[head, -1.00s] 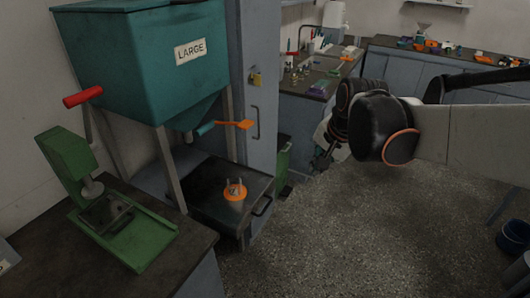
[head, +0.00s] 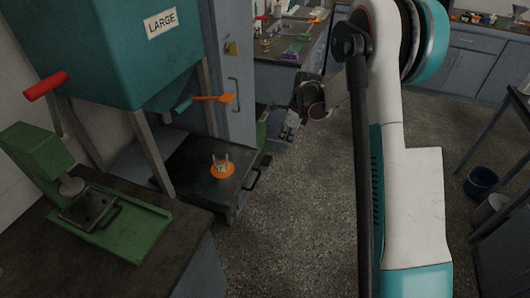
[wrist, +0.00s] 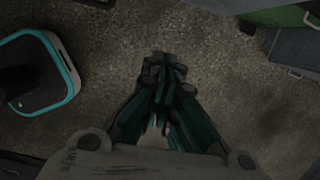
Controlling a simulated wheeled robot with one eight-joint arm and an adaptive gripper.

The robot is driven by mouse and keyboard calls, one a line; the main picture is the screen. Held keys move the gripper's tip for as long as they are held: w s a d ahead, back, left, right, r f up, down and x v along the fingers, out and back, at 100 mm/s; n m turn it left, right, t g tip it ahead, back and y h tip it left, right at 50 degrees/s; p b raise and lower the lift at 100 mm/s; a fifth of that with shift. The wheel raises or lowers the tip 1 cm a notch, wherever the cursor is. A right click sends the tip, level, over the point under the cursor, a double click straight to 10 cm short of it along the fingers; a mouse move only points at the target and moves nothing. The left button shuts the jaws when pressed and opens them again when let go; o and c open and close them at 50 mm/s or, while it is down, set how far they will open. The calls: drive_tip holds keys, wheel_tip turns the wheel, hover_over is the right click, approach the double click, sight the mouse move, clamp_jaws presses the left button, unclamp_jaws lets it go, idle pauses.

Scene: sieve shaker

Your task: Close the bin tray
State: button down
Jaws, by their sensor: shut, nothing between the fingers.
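The bin tray (head: 193,181) is a dark flat tray under the teal hopper marked LARGE (head: 150,62) in the head view. It sticks out toward the open floor, with a dark handle (head: 252,180) on its right front edge. An orange round piece with small upright prongs (head: 222,170) sits on it. My gripper (head: 288,133) is low over the floor, to the right of and beyond the tray, apart from it. In the wrist view my gripper (wrist: 168,65) is shut and empty above the floor. I cannot make out the tray there.
A green press (head: 85,205) stands on the dark bench at left. An orange lever (head: 212,98) juts from the hopper above the tray. A grey cabinet (head: 232,75) stands behind. Open floor (head: 285,215) lies right of the tray; a blue bucket (head: 480,182) stands far right.

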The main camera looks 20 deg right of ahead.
sight(241, 146)
drive_tip(key=w+a+f+b, duration=0.4)
drive_tip(key=a+f+b, duration=0.1)
drive_tip(key=f, duration=0.6)
drive_tip(key=shift+w+f+m, duration=0.2)
drive_tip(key=shift+m, duration=0.2)
drive_tip(key=w+a, duration=0.2)
drive_tip(key=a, duration=0.1)
drive_tip(key=w+a, duration=0.5)
drive_tip(key=a, duration=0.2)
drive_tip(key=shift+w+a, duration=0.1)
drive_tip(key=shift+w, duration=0.1)
